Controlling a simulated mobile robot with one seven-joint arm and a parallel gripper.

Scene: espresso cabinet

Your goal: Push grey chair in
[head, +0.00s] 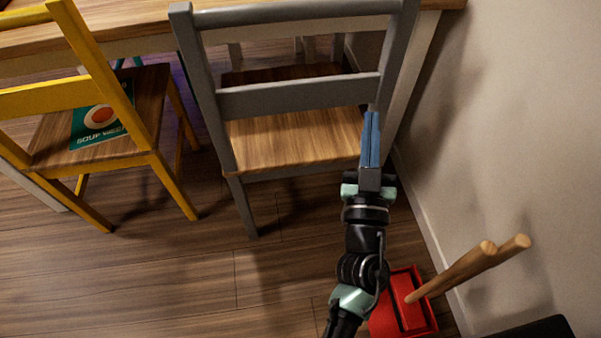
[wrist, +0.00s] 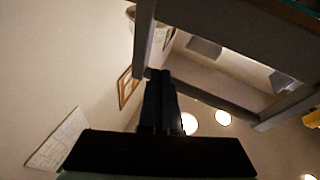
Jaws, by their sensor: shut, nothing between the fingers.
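The grey chair (head: 300,97) stands at the wooden table (head: 130,18), its back toward me and its wooden seat (head: 295,138) partly under the table edge. My gripper (head: 371,118) is shut and empty, pointing toward the chair at the right side of its backrest. It overlaps the right end of the chair in the head view; I cannot tell whether it touches. In the wrist view the shut fingers (wrist: 160,82) point up beside a grey chair-back frame (wrist: 215,95). The chair's right rear leg is hidden behind my gripper and arm.
A yellow chair (head: 95,95) with a teal book (head: 103,115) on its seat stands to the left. A wall (head: 500,130) runs close along the right. A red dustpan-like thing (head: 425,318) with wooden handles (head: 465,270) stands by my arm. Open floor lies at front left.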

